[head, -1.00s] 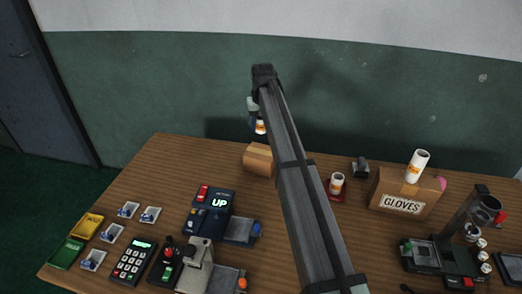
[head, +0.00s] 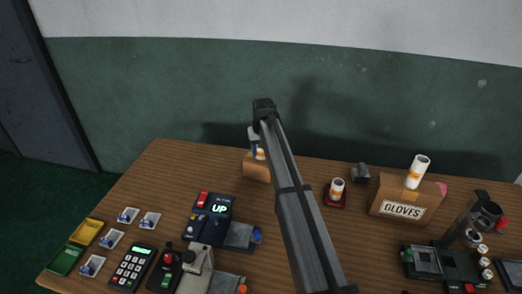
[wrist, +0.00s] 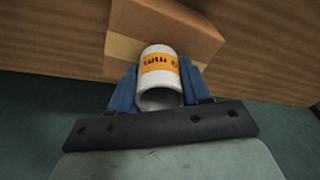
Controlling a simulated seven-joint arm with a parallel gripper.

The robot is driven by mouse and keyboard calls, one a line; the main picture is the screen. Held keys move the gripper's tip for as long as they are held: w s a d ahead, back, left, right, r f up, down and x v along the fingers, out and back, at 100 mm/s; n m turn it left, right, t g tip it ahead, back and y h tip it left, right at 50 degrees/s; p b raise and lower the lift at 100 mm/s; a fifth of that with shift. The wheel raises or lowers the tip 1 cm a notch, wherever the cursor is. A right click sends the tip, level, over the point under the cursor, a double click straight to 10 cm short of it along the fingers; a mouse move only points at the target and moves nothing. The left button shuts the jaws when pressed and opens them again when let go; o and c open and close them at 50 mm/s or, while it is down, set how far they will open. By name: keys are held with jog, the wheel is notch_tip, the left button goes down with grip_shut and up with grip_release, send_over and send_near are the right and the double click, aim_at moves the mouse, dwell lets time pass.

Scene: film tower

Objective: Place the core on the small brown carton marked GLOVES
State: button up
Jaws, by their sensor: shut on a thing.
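My gripper (head: 257,143) is shut on a white core with an orange label (wrist: 160,68). In the wrist view the core sits between the two blue fingers, its hollow end facing the camera. In the head view the core (head: 260,154) is partly hidden by my arm and overlaps a plain brown carton (head: 256,171). That carton also fills the top of the wrist view (wrist: 185,25); I cannot tell whether the core touches it. The brown carton marked GLOVES (head: 380,205) stands at the right, away from my gripper, with another white, orange-labelled core (head: 416,171) tilted at its top.
A short white core (head: 337,186) stands on a red base (head: 333,200) between the cartons. A device reading UP (head: 208,207), a keypad (head: 131,265) and small trays (head: 62,260) occupy the left. A black apparatus (head: 450,258) stands front right. The wall is behind the table.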

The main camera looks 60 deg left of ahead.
aim_at(262, 160)
jog(key=shift+f, duration=0.15)
jog(key=o, duration=1)
jog(key=shift+o, duration=0.2)
notch_tip(262, 160, up, 12)
jog(key=d, duration=0.1)
jog(key=shift+s+d, duration=0.35)
